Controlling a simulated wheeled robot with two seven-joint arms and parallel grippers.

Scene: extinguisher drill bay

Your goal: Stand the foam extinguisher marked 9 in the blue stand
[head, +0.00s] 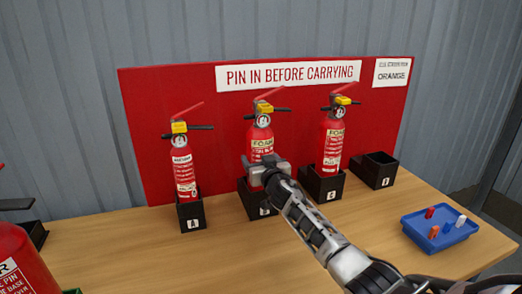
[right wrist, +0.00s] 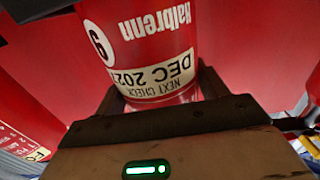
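The foam extinguisher marked 9 (head: 261,137) stands upright in a black box (head: 249,204) at the middle of the red board. Its 9 and "NEXT CHECK" label show upside down in the right wrist view (right wrist: 145,45). My right gripper (head: 265,172) is at its lower body, one finger on each side. I cannot tell whether the fingers press on it. Another foam extinguisher (head: 331,140) stands in a box to the right, and another extinguisher (head: 183,163) to the left. I see no blue stand. My left gripper is not in view.
An empty black box (head: 374,171) stands at the right end of the row. A blue tray (head: 410,228) with small red and white pieces lies at the table's right. A large red extinguisher (head: 25,265) is close at the lower left. The table's front middle is clear.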

